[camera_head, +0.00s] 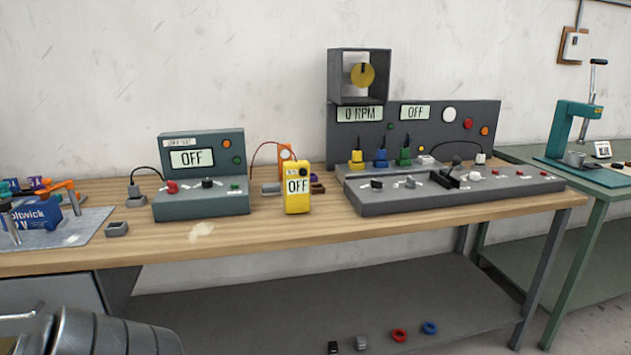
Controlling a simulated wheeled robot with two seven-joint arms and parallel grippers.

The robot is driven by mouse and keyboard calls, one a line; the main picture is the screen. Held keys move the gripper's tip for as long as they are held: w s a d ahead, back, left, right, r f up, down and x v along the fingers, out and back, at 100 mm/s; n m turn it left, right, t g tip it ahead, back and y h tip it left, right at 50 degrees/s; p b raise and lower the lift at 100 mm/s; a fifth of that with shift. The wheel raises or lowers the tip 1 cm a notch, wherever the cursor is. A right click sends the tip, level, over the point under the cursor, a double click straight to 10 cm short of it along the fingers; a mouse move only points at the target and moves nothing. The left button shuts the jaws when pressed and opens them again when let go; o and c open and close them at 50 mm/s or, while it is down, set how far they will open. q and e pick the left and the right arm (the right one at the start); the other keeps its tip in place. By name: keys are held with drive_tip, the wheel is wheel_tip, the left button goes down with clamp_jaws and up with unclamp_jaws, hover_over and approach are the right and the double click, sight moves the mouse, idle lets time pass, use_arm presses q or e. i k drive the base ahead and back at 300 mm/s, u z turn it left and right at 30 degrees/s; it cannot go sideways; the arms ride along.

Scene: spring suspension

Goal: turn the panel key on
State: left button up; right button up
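The large grey control panel (350,201) stands on the right half of the wooden bench. Its upright back carries one display reading "0 RPM" (359,114) and one reading "OFF" (415,112). On its sloped front are a small black knob (377,184), a small grey key-like switch (411,182) and a black lever (452,176). I cannot tell for certain which of these is the panel key. Neither of my grippers shows; only a grey rounded part, likely my arm, is at the bottom left.
A smaller grey unit (200,204) reading "OFF" and a yellow meter (297,200) stand left of the panel. A blue battery (38,222) and tools lie on a grey mat (85,225). A green table (612,190) with a press is at right. The bench's front strip is mostly clear.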

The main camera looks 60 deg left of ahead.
sight(376, 187)
drive_tip(key=u, duration=2.2)
drive_tip(key=k, duration=0.2)
drive_tip(key=z, duration=1.4)
drive_tip(key=i, duration=1.1)
drive_tip(key=u, duration=0.9)
drive_tip(key=i, duration=0.8)
drive_tip(key=u, duration=0.7)
